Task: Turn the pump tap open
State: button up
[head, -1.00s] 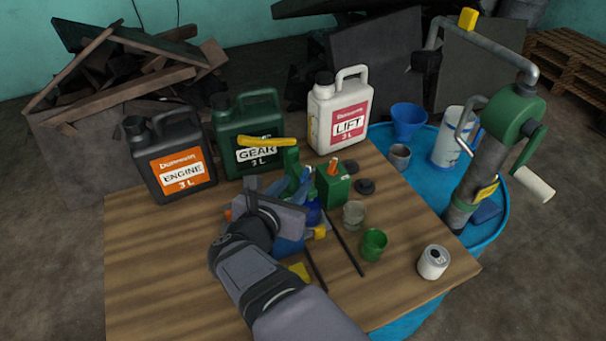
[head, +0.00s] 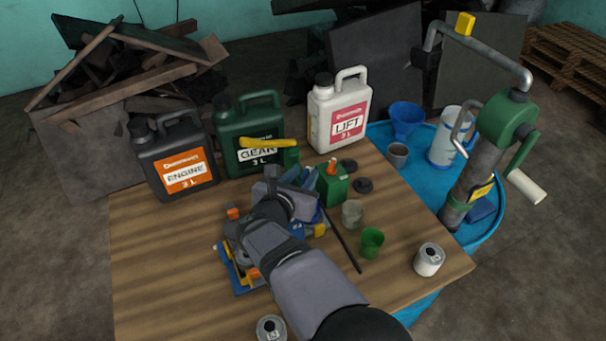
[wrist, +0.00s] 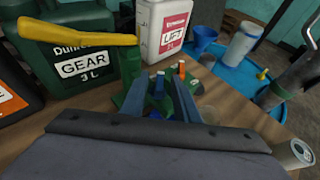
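The pump (head: 490,150) has a grey body, a green head and a crank, and stands upright at the blue drum on the right. A yellow block (head: 465,23), apparently the tap, sits on top of its grey spout pipe. My gripper (head: 290,178) is above the table among the small items, well left of the pump and touching no part of it. In the wrist view its two blue-grey fingers (wrist: 166,85) stand apart, with a gap and nothing clearly held between them. In the head view my wrist partly hides the fingertips. The pump's lower body shows at the wrist view's right edge.
Engine (head: 175,155), gear (head: 235,120) and lift (head: 340,110) cans line the table's back. A yellow lever (head: 263,142) crosses before the gear can. A green box (head: 332,188), cups and a white tin (head: 429,260) stand right of my gripper. A blue funnel (head: 406,118) is on the drum (head: 425,190).

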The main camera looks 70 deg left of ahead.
grip_shut()
jog(key=b, duration=0.2)
jog(key=shift+w+f+n+y+b, duration=0.1)
jog(key=shift+f+n+y+b, duration=0.05)
jog(key=shift+n+y+b, duration=0.15)
jog(key=g+b, duration=0.1)
jog(key=b, duration=0.2)
jog(key=shift+w+f+n+y, duration=0.1)
jog(key=shift+n+y, duration=0.3)
jog(key=n+g+b, duration=0.1)
jog(key=b, duration=0.1)
jog(key=n+g+y+b, duration=0.1)
jog(key=b, duration=0.2)
jog(key=n+g+b, duration=0.1)
jog(key=b, duration=0.2)
jog(key=shift+w+d+y, duration=0.2)
jog(key=shift+w+y, duration=0.05)
jog(key=shift+y, duration=0.05)
jog(key=n+g+b, duration=0.1)
jog(key=b, duration=0.1)
jog(key=n+g+b, duration=0.1)
jog(key=g+b, duration=0.1)
jog(key=shift+w+y, duration=0.2)
jog(key=shift+y, duration=0.2)
jog(key=shift+r+n+g+b, duration=0.35)
jog(key=shift+n+g+b, duration=0.55)
jog(key=shift+n+g, duration=0.2)
jog(key=shift+r, duration=0.1)
